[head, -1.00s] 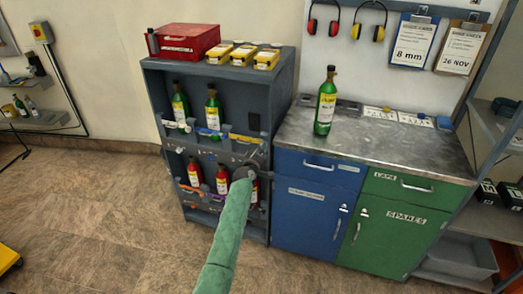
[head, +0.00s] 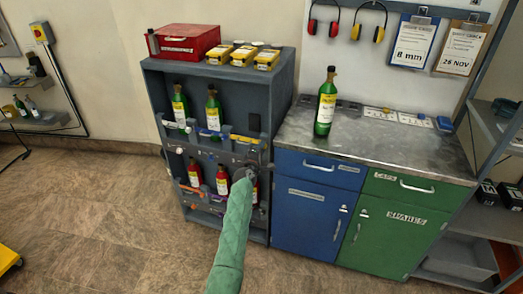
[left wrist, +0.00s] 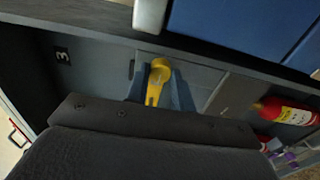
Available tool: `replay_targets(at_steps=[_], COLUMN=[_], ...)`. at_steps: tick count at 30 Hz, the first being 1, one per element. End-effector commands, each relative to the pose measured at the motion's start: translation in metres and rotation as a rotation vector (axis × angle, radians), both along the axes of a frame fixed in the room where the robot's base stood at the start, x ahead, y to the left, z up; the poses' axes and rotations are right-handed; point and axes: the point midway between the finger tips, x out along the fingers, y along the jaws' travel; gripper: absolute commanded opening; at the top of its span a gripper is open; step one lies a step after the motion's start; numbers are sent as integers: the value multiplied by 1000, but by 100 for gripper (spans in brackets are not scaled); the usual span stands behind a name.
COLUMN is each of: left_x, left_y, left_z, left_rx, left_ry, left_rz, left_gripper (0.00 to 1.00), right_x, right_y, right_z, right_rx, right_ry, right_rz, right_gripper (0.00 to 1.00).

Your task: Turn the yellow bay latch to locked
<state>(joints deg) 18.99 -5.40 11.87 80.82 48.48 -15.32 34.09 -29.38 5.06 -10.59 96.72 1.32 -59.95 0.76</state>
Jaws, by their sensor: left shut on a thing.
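The yellow bay latch (left wrist: 154,92) shows in the left wrist view, with a round hub and a short arm, on the grey rack front. My left gripper (left wrist: 160,88) has a finger on each side of the latch and is shut on it. In the head view my left gripper (head: 247,173) is at the right side of the grey rack (head: 271,110), by the lower bottle row. There the gripper and arm cover the spot, and I cannot make out the latch's angle. My right gripper is in neither view.
Green bottles (head: 213,110) stand on the rack's upper shelf and red bottles (head: 222,180) on the lower one. A red case (head: 185,43) sits on top. A blue cabinet (head: 310,215) adjoins on the right. The floor at left is largely clear.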

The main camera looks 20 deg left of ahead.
Motion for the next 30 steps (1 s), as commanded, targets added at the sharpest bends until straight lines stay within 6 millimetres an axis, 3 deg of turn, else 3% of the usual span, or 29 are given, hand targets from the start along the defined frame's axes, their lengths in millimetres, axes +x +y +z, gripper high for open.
replay_targets(at_steps=[12, 13, 15, 16, 25, 30], left_x=[0, 0, 0, 0, -2, -17], left_y=[1, 1, 1, 1, 0, 0], left_z=[-1, -1, -1, -1, -1, -3], left_rx=[-6, -6, -6, -6, -6, -7], left_ry=[0, 0, 0, 0, 0, 1], left_rz=[1, 1, 1, 1, 0, 0], left_gripper=[1, 29, 43, 45, 45, 45], right_x=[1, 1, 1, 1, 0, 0], right_y=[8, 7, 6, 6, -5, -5], right_z=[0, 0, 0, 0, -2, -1], right_rx=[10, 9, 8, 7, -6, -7], right_ry=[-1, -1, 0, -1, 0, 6], right_rz=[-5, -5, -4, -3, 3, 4], right_gripper=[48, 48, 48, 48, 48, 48])
